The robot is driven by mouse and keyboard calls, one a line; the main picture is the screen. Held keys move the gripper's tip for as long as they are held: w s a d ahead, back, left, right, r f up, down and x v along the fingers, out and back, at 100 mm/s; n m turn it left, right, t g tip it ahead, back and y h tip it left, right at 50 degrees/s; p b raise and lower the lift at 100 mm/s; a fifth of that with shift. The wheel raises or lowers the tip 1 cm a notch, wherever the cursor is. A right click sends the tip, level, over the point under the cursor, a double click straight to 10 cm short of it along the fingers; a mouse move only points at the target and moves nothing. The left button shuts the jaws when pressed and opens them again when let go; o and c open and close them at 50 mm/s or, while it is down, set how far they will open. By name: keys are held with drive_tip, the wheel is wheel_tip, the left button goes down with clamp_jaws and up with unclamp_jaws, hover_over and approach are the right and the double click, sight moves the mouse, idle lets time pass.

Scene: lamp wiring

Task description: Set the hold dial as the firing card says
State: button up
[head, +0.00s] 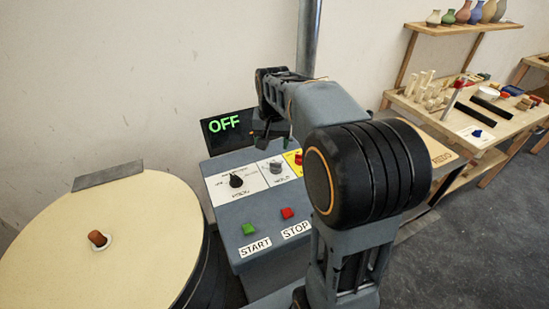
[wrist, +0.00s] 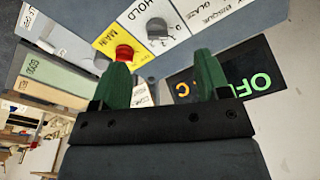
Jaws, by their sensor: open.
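The hold dial is a grey knob on a white plate labelled HOLD. It shows in the wrist view (wrist: 157,28) and in the head view (head: 276,166). Its setting is too small to read. My gripper (wrist: 162,60) is open and empty, its two green fingers apart. In the wrist view the dial appears just beyond the gap between the fingertips, with no contact seen. In the head view my arm reaches over the back of the control box (head: 240,205). I cannot make out a firing card for certain.
A red knob (wrist: 124,53) on a yellow MAIN plate sits beside the hold dial. A black dial (head: 236,181) is on its other side. Green START (head: 249,229) and red STOP (head: 287,213) buttons are in front. The display (head: 225,127) reads OFF. A round cream lid (head: 60,235) stands left.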

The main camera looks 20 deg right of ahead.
drive_tip(key=m+g, duration=0.1)
drive_tip(key=m, duration=0.1)
hover_over(276, 166)
drive_tip(key=f, duration=0.5)
drive_tip(key=f+p, duration=0.1)
drive_tip(key=f, duration=0.4)
drive_tip(key=w+f+p, duration=0.1)
drive_tip(key=f, duration=0.3)
drive_tip(key=shift+d+f, duration=0.25)
drive_tip(key=shift+f, duration=0.1)
drive_tip(key=c, duration=0.9)
